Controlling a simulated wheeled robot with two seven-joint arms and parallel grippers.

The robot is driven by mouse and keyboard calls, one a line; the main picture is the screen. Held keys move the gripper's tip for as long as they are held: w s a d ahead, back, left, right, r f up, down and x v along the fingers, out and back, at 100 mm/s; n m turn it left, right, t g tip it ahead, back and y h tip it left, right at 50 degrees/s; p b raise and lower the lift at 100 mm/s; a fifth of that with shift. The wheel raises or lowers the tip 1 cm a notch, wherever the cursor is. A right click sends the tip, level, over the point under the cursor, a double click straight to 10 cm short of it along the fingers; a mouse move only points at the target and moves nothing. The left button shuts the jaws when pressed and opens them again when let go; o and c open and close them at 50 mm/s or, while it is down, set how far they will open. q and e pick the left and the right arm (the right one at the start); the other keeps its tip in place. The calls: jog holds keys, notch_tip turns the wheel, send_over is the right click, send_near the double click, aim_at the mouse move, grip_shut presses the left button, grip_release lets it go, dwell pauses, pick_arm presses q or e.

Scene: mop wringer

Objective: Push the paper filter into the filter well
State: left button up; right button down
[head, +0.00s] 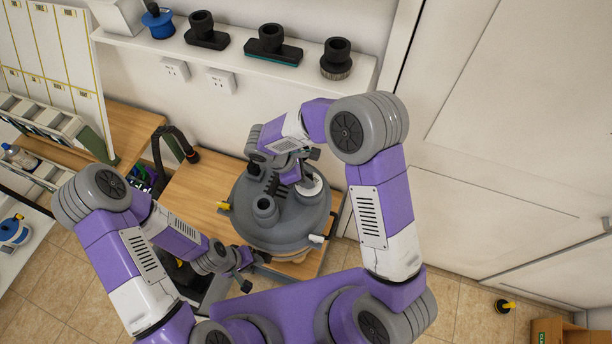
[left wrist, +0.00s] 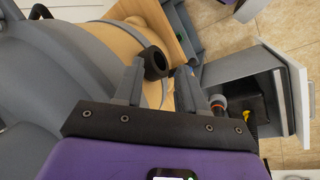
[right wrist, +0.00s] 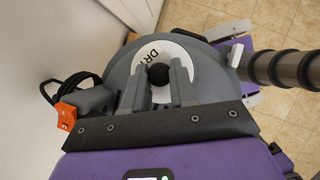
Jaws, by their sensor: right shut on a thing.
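The paper filter, a white disc with "DR" lettering (right wrist: 150,52), lies at the grey round machine top (right wrist: 205,62) in the right wrist view; in the head view the white disc (head: 312,188) shows at its right side. My right gripper (right wrist: 158,78) is shut on the black knob (right wrist: 158,72) at the disc's middle. The filter well is hidden under the disc, so I cannot tell how deep it sits. My left gripper (head: 245,272) is open and empty beside the machine's lower front; a black round port (left wrist: 155,62) shows near its fingertips.
A wall shelf (head: 235,56) holds several nozzles. Floor at right is mostly clear.

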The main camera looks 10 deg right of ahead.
jog(key=shift+f+b, duration=0.3)
jog(key=shift+f, duration=0.15)
dwell(0.6)
jog(key=c, duration=0.8)
grip_release()
jog(key=shift+r, duration=0.1)
jog(key=v, duration=0.7)
jog(key=shift+a+r, duration=0.15)
jog(key=shift+r, duration=0.05)
